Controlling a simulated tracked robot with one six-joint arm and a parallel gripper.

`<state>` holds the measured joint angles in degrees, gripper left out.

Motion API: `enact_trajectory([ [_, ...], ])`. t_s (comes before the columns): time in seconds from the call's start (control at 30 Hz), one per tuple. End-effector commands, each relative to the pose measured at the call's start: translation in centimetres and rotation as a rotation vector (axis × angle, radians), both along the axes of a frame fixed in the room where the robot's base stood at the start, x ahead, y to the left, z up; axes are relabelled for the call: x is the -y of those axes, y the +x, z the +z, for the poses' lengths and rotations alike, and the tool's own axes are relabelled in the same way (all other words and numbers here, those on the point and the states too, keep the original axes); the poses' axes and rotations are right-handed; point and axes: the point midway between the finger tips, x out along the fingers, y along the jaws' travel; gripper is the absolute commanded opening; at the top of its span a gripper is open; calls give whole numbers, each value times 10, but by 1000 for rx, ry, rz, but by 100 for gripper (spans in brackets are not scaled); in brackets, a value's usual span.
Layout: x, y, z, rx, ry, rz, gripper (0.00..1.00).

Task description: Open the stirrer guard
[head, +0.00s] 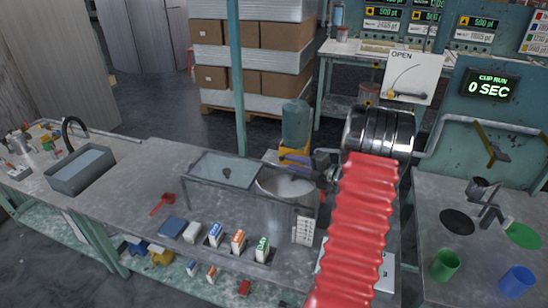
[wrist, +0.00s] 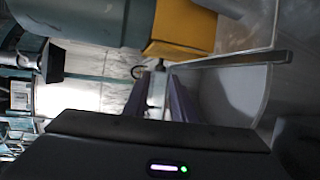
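The stirrer has a teal motor body (head: 297,124) on a yellow block (head: 293,156) above a pale bowl (head: 284,187). In the wrist view the teal body (wrist: 85,18), yellow block (wrist: 180,27) and bowl (wrist: 232,95) show close by. A thin dark bar (wrist: 235,59) crosses the bowl's rim; I cannot tell if it is part of the guard. A clear panel in a thin metal frame (head: 225,170) lies left of the bowl. My gripper (head: 322,160) is beside the bowl's back right edge. Its purple fingers (wrist: 159,88) stand apart, with a pale patch between them.
A sink (head: 80,170) is at the bench's left. A red tool (head: 162,204) and several small boxes (head: 238,241) lie along the front. A white lever sign (head: 411,77) reads OPEN. Green (head: 445,265) and blue (head: 517,281) cups stand on the right bench.

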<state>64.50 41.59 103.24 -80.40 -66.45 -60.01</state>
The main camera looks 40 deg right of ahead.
Motion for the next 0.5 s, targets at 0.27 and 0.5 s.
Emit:
enact_trajectory([
  [0.27, -4, 44, -11, 0, 0, 3, 24],
  [0.5, -7, 79, -20, 0, 1, 4, 24],
])
